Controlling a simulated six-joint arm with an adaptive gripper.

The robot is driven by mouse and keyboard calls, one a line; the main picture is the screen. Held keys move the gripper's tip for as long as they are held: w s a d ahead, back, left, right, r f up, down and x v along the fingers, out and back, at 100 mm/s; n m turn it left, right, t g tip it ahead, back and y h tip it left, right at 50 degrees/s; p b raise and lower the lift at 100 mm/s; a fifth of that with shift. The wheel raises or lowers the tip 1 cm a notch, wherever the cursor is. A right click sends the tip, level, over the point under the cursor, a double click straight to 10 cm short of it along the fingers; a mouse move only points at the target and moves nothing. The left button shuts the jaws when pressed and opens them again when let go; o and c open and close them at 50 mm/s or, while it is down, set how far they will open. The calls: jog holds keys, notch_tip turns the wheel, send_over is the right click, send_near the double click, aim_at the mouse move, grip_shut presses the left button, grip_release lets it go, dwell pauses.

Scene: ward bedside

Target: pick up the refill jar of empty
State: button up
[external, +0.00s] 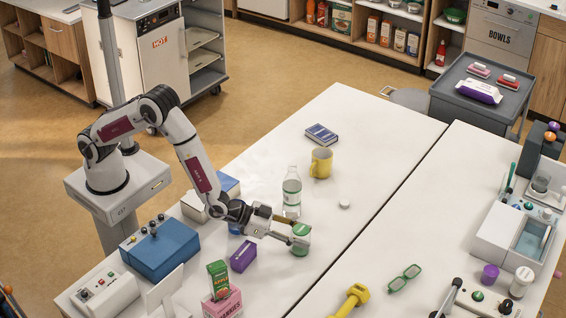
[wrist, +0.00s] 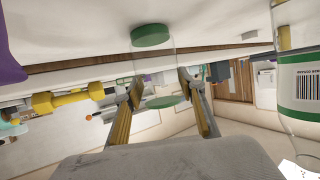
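A small clear jar (external: 300,240) with a green lid stands on the white table, and it looks empty. My gripper (external: 297,235) reaches it from the left, low over the table. In the wrist view the jar's green end (wrist: 151,35) is at the top, with a second green part lower down. Its clear body lies between my two fingertips (wrist: 160,88), one on each side. The fingertips look very close to the jar's sides; I cannot tell whether they press on it.
A clear bottle with a green label (external: 291,193) stands close behind my gripper, and shows at right in the wrist view (wrist: 302,85). A purple box (external: 243,256) is at lower left. A yellow mug (external: 321,162) and small white object (external: 344,204) stand farther off.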

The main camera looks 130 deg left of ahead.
jog(key=shift+r, duration=0.1)
jog(key=shift+r, duration=4.95)
